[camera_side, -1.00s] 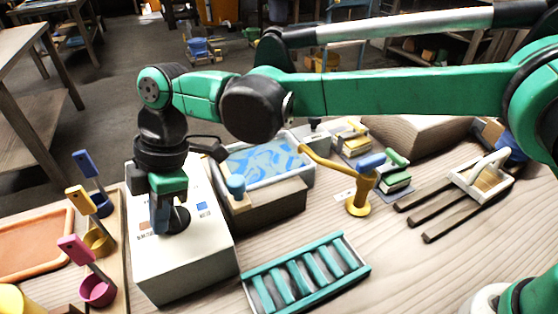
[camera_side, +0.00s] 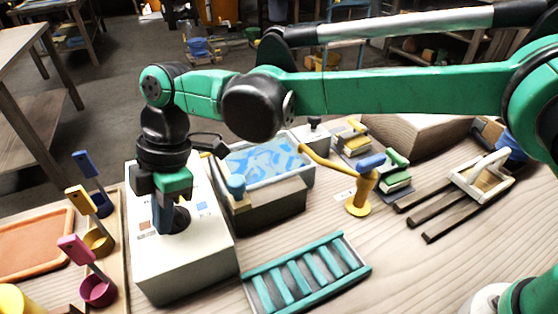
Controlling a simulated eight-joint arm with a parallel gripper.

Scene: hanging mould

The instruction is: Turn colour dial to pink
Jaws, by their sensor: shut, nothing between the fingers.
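The colour dial (camera_side: 182,219) is a dark round knob on top of a white box (camera_side: 185,265) at the left of the work table. Small colour patches show on the box top around it, one blue patch (camera_side: 202,206) to the right and a brownish one to the left. I cannot make out a pink patch. My gripper (camera_side: 165,220) points down over the box, its fingers shut and empty, at the left side of the dial. The fingers hide part of the dial, and I cannot tell whether they touch it.
Blue, yellow and pink ladles (camera_side: 75,248) stand in a rack left of the box. A basin of blue-patterned liquid (camera_side: 265,160) sits behind right.

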